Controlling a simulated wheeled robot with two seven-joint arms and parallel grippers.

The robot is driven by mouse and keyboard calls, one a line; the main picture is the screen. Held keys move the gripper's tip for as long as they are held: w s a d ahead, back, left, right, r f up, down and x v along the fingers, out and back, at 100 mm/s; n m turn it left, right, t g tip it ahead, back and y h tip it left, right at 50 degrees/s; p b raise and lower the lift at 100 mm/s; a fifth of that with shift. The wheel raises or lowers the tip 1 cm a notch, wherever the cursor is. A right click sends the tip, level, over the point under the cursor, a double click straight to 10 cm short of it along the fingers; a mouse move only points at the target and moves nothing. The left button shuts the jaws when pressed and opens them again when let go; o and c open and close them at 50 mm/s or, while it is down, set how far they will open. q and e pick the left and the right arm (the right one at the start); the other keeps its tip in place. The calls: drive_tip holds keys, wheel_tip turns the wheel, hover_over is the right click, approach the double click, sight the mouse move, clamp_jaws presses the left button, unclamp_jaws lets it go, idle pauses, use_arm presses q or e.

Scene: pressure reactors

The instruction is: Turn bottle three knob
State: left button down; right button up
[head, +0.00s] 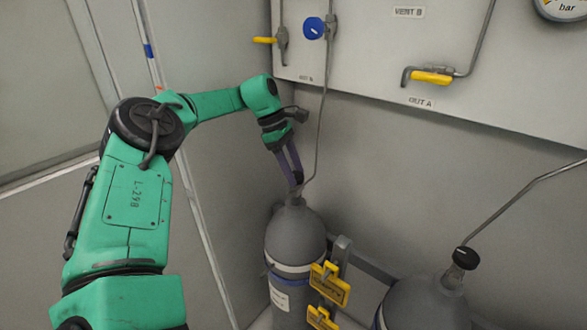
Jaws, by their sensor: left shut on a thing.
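A grey gas bottle (293,236) with a white label and a yellow tag stands upright in the corner. My left gripper (297,185) is at the top of this bottle, with its fingers pointing down at the valve. It is shut on the bottle's knob, which the fingers mostly hide. A second grey bottle (425,305) stands at the lower right, with a black knob (466,258) on top in plain view. No bottle number can be read. My right gripper is not in view.
A white panel (350,55) on the back wall carries yellow-handled valves (432,77), a blue knob (314,28) and a gauge (563,8). A thin pipe (323,110) runs down to the left bottle, close to my gripper. A grey rail (365,262) and yellow tags (329,284) stand between the bottles.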

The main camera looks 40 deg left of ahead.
use_arm(q)
drive_tip(key=m+g+p, duration=0.1)
drive_tip(key=m, duration=0.2)
drive_tip(key=shift+w+r, duration=0.1)
drive_tip(key=shift+w, duration=0.05)
drive_tip(key=shift+m+g+p, duration=0.3)
drive_tip(key=shift+m+g, duration=0.3)
drive_tip(key=shift+m, duration=0.9)
drive_tip(key=shift+c, duration=1.3)
unclamp_jaws()
